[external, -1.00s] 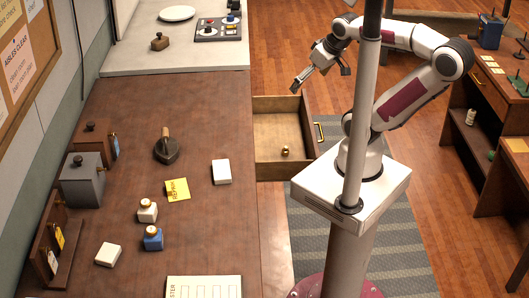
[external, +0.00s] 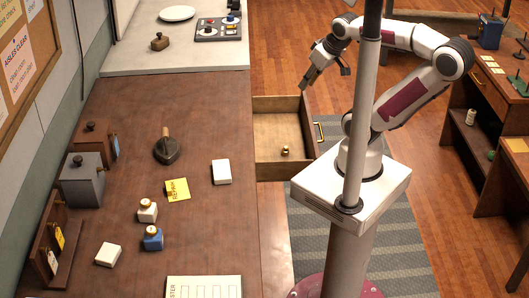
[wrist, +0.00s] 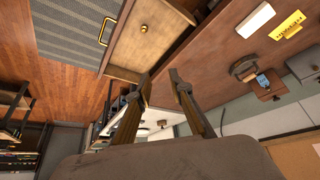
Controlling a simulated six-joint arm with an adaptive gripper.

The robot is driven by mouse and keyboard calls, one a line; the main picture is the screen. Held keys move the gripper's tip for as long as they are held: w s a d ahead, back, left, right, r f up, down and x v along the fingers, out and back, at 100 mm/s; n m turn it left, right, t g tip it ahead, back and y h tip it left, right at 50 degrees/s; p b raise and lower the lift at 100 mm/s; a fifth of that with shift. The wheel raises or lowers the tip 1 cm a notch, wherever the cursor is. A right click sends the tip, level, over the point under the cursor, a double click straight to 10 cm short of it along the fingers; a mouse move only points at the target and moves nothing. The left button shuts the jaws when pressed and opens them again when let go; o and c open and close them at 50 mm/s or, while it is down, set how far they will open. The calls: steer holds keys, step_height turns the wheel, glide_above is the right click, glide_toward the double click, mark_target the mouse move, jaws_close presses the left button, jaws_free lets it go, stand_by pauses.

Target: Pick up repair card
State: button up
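The repair card (external: 178,190) is a small yellow card with dark lettering, lying flat on the brown counter in the external view. It also shows near the top right corner of the wrist view (wrist: 288,25). My gripper (external: 325,78) is up in the air to the right of the counter, beyond the open drawer and well apart from the card. In the wrist view, its two fingers (wrist: 160,76) stand apart with nothing between them.
On the counter (external: 215,120), a dark iron (external: 167,150), a white block (external: 221,172) and two small bottles (external: 150,225) surround the card. Grey and brown boxes stand along the wall. An open drawer (external: 262,100) juts out from the counter's right side.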

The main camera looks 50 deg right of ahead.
steer(key=w+a+f+n+g, duration=0.1)
steer(key=w+a+f+n, duration=0.3)
steer(key=a+n, duration=0.4)
steer(key=w+a+f+n+g, duration=0.2)
steer(key=w+a+f+n, duration=0.2)
steer(key=a, duration=1.7)
steer(key=w+a+f+n+g, duration=0.1)
steer(key=w+a+f+n, duration=0.2)
steer(key=a+f+n, duration=0.5)
steer(key=shift+w+a+n, duration=0.2)
steer(key=shift+a+n, duration=0.8)
steer(key=shift+a, duration=0.85)
steer(key=shift+w+a+n, duration=0.2)
steer(key=shift+a+n, duration=0.8)
steer(key=shift+a, duration=0.8)
steer(key=shift+w+a+r+n+y, duration=0.15)
steer(key=shift+w+a+r+n, duration=0.25)
steer(key=shift+n, duration=0.55)
steer(key=shift+w+a+r+n+y, duration=0.1)
steer(key=shift+w+a+r+n, duration=0.35)
steer(key=shift+n, duration=0.55)
steer(key=shift+w+a+r+n+y, duration=0.2)
steer(key=shift+w+a+n, duration=0.25)
steer(key=shift+n, duration=0.5)
